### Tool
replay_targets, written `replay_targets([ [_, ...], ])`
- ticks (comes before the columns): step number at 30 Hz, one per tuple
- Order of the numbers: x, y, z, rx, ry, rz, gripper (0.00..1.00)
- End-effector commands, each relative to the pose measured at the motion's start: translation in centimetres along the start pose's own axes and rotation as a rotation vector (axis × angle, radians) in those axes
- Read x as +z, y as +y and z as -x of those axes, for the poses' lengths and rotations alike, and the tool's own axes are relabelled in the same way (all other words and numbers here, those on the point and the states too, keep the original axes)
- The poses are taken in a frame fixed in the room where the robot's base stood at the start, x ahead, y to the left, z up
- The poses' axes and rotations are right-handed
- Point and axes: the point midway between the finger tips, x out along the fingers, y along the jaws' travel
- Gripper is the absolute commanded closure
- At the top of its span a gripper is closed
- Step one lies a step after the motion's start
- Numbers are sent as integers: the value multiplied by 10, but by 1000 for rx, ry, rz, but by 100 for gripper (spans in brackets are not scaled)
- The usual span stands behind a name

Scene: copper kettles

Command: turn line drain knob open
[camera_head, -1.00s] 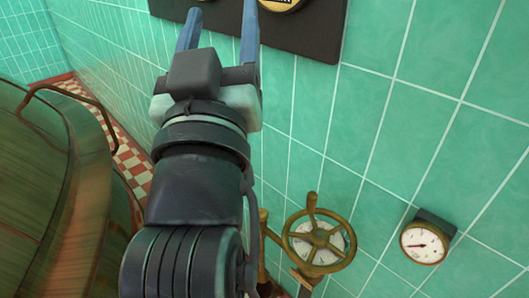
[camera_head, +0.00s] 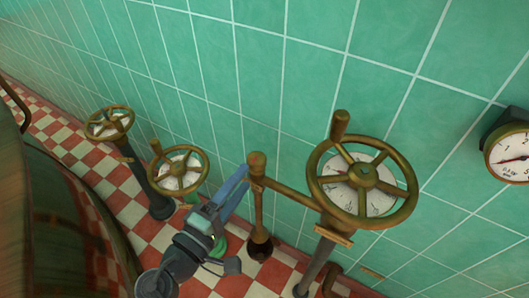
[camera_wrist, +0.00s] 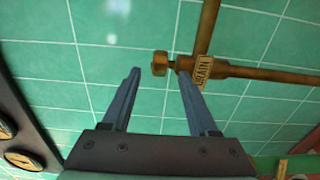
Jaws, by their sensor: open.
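The line drain knob (camera_wrist: 160,63) is a small brass knob on a brass pipe fitting, beside a tag (camera_wrist: 203,68) that reads DRAIN. In the head view the brass fitting (camera_head: 257,162) stands at the top of a vertical pipe by the tiled wall. My gripper (camera_wrist: 159,76) is open and empty, with the knob showing in line with the gap between its blue fingertips. In the head view my gripper (camera_head: 242,178) reaches up to the fitting from the lower left. I cannot tell whether the fingers touch the knob.
A large brass handwheel (camera_head: 362,182) stands to the right, joined to the fitting by a pipe. Two smaller handwheels (camera_head: 180,170) (camera_head: 110,123) stand to the left. A gauge (camera_head: 510,155) is on the wall at right. A copper kettle (camera_head: 60,215) fills the lower left.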

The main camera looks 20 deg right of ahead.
Motion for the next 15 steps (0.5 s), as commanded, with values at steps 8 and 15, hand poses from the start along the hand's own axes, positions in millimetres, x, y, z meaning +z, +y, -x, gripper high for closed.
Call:
replay_targets([
  [8,0,0,-61,0,-4,-4,40],
  [15,0,0,-92,-1,-1,-4,40],
])
